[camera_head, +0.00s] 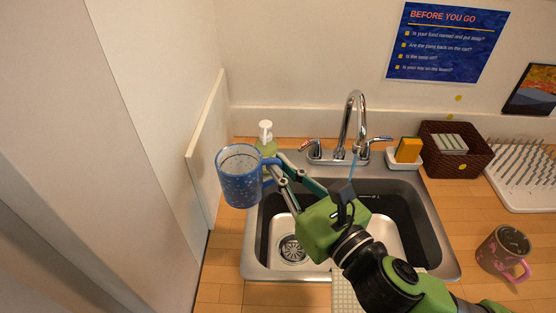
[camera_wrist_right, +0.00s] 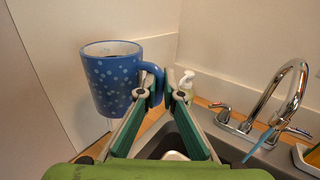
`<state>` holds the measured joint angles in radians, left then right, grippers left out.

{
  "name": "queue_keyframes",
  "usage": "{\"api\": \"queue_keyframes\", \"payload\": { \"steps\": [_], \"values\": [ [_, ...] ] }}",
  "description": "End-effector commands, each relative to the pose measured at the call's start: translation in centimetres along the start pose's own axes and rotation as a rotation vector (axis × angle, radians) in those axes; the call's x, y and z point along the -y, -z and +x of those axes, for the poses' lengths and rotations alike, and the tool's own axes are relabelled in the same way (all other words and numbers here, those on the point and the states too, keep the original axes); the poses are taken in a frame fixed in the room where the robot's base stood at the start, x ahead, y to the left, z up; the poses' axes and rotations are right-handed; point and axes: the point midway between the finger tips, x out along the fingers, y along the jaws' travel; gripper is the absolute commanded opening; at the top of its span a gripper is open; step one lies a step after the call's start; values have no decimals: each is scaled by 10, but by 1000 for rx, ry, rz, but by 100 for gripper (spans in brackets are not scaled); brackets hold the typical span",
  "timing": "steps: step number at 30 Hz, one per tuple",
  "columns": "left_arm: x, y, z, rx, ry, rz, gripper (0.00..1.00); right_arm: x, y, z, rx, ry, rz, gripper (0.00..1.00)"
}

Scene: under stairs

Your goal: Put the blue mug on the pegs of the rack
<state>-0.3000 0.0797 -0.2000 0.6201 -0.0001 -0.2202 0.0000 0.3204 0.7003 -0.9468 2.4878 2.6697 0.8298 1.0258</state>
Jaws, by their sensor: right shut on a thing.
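The blue mug (camera_head: 239,177) with pale dots is held up at the left end of the sink, near the left wall, roughly upright. My right gripper (camera_head: 270,170) is shut on its handle. In the right wrist view the mug (camera_wrist_right: 112,80) hangs left of the fingers, and the right gripper (camera_wrist_right: 165,88) has its fingertips on either side of the handle. The white rack with pegs (camera_head: 525,172) stands at the right edge of the head view, partly cut off, with no mug on it. My left gripper is not in view.
The sink (camera_head: 420,215) with its tall faucet (camera_head: 355,125) lies between mug and rack. A soap bottle (camera_head: 265,140) stands behind the mug. A sponge holder (camera_head: 404,158), a brown basket (camera_head: 457,150) and a pink mug (camera_head: 502,252) are on the right counter.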

Motion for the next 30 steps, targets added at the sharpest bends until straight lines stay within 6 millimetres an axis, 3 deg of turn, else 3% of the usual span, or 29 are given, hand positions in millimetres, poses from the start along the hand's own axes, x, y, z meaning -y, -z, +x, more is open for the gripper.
{"api": "queue_keyframes", "payload": {
  "steps": [30],
  "values": [
    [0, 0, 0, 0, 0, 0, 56, 13, 42, -21, 5, -632, 8, 0]
  ]
}}
